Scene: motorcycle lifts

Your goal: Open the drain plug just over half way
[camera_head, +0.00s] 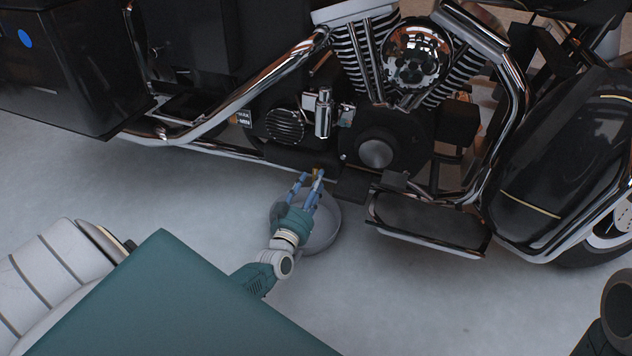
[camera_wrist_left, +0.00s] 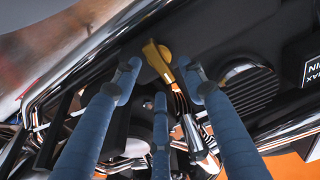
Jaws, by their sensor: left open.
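The drain plug is a small brass-yellow piece (camera_head: 316,174) at the lower edge of the motorcycle's engine. In the left wrist view the plug (camera_wrist_left: 157,62) shows as a yellow lever-like shape on a dark surface. My left gripper (camera_head: 308,178) has blue fingers reaching up to the plug from below. In the left wrist view its fingers (camera_wrist_left: 158,80) are spread apart, with the plug between and just beyond the tips. I cannot tell whether any finger touches it.
A grey round pan (camera_head: 322,236) stands on the floor below the plug, partly hidden by my left gripper. The black motorcycle (camera_head: 375,152) fills the upper part, with a footboard (camera_head: 430,220) jutting out to the right. Pale floor (camera_head: 420,300) lies clear in front.

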